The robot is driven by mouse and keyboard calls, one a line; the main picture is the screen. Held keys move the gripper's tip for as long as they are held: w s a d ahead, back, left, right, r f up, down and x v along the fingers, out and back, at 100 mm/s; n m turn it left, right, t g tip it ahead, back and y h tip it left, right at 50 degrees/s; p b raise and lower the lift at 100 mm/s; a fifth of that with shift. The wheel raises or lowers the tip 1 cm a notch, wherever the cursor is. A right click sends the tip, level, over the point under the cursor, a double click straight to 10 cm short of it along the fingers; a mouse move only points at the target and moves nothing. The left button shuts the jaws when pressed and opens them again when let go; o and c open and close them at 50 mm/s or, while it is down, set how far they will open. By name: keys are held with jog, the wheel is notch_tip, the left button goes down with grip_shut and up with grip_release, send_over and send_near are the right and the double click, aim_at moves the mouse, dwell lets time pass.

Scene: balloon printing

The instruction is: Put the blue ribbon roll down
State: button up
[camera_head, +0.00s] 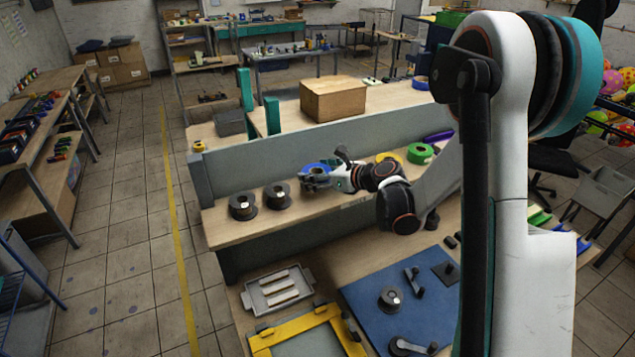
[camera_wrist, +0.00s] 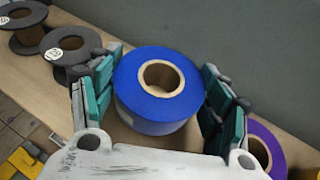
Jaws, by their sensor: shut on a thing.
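The blue ribbon roll (camera_wrist: 158,112) has a brown cardboard core and lies between the fingers of my gripper (camera_wrist: 160,95) in the wrist view. My gripper is shut on it, with a teal-padded finger at each side. In the head view the blue roll (camera_head: 316,170) shows partly behind my gripper (camera_head: 322,178), over the wooden shelf (camera_head: 231,232) in front of the grey panel. The roll is close to the shelf surface; I cannot tell whether it touches it.
Two dark spools (camera_head: 242,206) (camera_head: 277,196) stand on the shelf left of my gripper. A yellow roll (camera_head: 389,157), a green roll (camera_head: 420,153) and a purple roll (camera_wrist: 262,150) are to the right. The grey panel (camera_head: 250,168) rises behind. A blue mat (camera_head: 365,297) lies below.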

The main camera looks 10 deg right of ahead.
jog(key=shift+f, duration=1.55)
jog(key=shift+f, duration=0.1)
jog(key=o, duration=0.8)
jog(key=shift+c, duration=0.2)
jog(key=shift+o, duration=0.3)
jog(key=shift+s+d+r, duration=0.1)
jog(key=shift+r, duration=0.1)
jog(key=b+v, duration=0.1)
jog(key=v, duration=1)
jog(key=shift+s, duration=0.3)
jog(key=shift+d+r, duration=0.1)
jog(key=shift+d, duration=0.05)
